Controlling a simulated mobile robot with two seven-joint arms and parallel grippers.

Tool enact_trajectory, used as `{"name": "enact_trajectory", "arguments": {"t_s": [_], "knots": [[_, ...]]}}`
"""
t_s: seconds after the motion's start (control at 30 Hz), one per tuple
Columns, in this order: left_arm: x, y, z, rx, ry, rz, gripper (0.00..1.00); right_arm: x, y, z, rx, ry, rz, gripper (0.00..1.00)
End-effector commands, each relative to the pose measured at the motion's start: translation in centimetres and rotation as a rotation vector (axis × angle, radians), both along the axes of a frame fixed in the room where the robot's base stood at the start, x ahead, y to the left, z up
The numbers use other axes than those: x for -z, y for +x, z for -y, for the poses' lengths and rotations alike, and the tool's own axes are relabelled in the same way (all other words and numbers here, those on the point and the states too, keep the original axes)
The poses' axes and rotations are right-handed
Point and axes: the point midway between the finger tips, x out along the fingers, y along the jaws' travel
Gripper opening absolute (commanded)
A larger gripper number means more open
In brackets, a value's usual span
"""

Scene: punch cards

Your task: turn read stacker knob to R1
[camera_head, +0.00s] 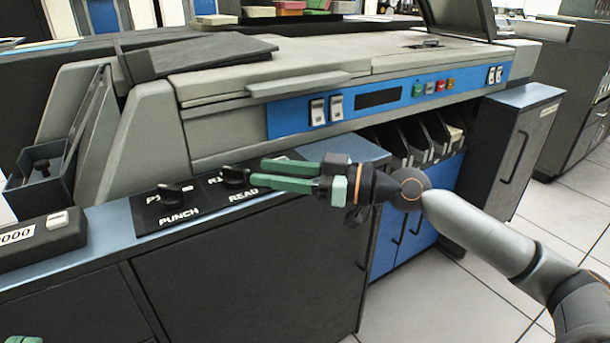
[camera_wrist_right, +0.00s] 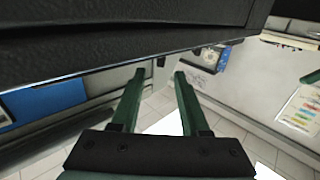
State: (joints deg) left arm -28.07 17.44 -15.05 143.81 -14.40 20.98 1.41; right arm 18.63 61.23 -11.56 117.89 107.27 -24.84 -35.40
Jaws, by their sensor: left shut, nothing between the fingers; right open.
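The black read stacker knob (camera_head: 233,172) sits on a dark plate on the console ledge, above the label READ. An R label shows at its left; its pointer direction is too small to tell. My right gripper (camera_head: 256,172) comes in from the right, its two green fingers apart and pointing left, with the tips close to the right side of the knob. I cannot tell if they touch it. In the right wrist view the open fingers (camera_wrist_right: 157,72) show, and I cannot make out the knob. Only a green bit of my left gripper (camera_head: 25,339) shows at the bottom left edge.
A similar PUNCH knob (camera_head: 171,190) is left of the READ knob. A counter box (camera_head: 42,238) sits further left on the ledge. The grey machine body (camera_head: 220,130) with a blue button panel (camera_head: 290,118) rises behind. A dark console surface (camera_wrist_right: 120,30) crosses the top of the wrist view.

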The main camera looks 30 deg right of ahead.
Motion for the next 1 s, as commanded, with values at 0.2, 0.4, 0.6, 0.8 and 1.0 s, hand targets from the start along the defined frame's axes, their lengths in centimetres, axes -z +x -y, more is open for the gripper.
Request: {"name": "enact_trajectory", "arguments": {"t_s": [0.2,0.4,0.6,0.8,1.0], "knots": [[-0.1,0.0,0.0,0.001,-0.001,0.000,0.00,0.2,-1.6,1.6,-0.001,0.001,-0.005,0.45],[-0.2,0.0,0.0,0.002,-0.002,0.000,0.00,0.0,-2.8,2.9,-0.002,0.001,-0.001,0.45],[-0.2,0.0,0.0,0.002,-0.002,0.000,0.00,0.0,-3.6,3.7,-0.002,0.000,0.000,0.45],[-0.2,0.0,0.0,0.003,-0.003,-0.001,0.00,0.0,-3.8,3.9,-0.002,-0.001,0.001,0.45],[-0.2,0.0,0.0,0.003,-0.003,0.000,0.00,0.0,-3.8,3.9,-0.002,-0.001,0.001,0.45]]}}
